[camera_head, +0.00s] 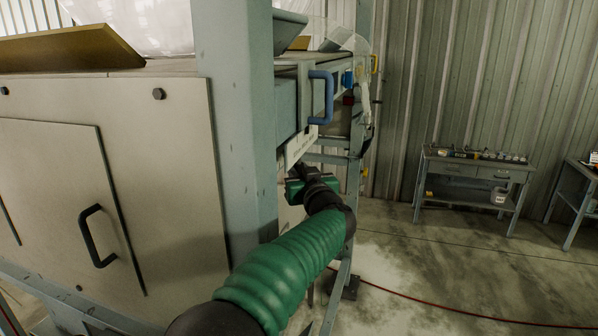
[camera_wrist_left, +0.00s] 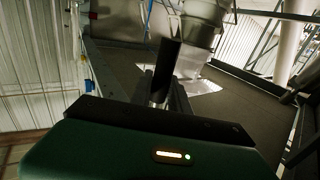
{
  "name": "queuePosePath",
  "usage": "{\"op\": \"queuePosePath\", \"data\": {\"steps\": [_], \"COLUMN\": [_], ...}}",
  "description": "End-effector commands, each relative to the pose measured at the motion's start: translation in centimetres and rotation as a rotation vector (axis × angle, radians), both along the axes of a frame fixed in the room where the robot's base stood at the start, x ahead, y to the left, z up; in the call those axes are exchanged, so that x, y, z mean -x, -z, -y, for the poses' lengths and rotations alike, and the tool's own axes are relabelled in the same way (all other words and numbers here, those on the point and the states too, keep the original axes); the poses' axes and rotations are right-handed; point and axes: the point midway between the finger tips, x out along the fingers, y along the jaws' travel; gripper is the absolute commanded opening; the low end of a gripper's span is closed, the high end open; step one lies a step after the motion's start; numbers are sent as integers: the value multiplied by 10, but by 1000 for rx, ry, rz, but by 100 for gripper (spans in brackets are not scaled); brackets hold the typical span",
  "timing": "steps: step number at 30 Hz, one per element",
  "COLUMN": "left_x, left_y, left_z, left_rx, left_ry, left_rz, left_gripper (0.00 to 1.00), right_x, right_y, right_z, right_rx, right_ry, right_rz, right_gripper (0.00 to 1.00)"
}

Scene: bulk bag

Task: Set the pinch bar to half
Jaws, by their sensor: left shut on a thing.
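My left gripper (camera_head: 300,178) is beside the grey frame post, below a pale label plate. In the left wrist view its fingers (camera_wrist_left: 163,98) are shut on a bar with a dark grip (camera_wrist_left: 168,62) and a bright metal shaft, which looks like the pinch bar. The bar stands up between the fingers in that view. In the head view the bar is hidden behind my gripper and the post, so its setting cannot be read. My right gripper is not in view.
A blue handle (camera_head: 328,97) sits on the frame just above my gripper. The grey post (camera_head: 237,120) and a pale cabinet panel (camera_head: 165,180) stand to the left. A workbench (camera_head: 474,168) is at the back right, and a red hose (camera_head: 440,305) crosses the open floor.

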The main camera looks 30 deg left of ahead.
Motion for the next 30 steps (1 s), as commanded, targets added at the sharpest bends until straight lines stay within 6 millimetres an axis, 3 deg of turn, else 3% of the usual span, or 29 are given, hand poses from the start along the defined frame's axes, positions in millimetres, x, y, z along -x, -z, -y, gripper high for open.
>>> {"op": "queuePosePath", "data": {"steps": [11, 21, 22, 26, 30], "left_x": [65, 67, 66, 66, 68], "left_y": [0, 0, 0, 0, -1], "left_z": [15, 16, 16, 16, 16], "left_rx": [1, -1, -1, -1, 0], "left_ry": [0, 0, 0, 0, 0], "left_rz": [-1, 1, 1, 1, 1], "left_gripper": [0, 0, 24, 41, 43], "right_x": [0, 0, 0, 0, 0], "right_y": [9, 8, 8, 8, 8], "right_z": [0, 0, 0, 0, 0], "right_rx": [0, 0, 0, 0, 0], "right_ry": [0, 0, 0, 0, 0], "right_rz": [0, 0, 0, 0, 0], "right_gripper": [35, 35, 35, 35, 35]}}
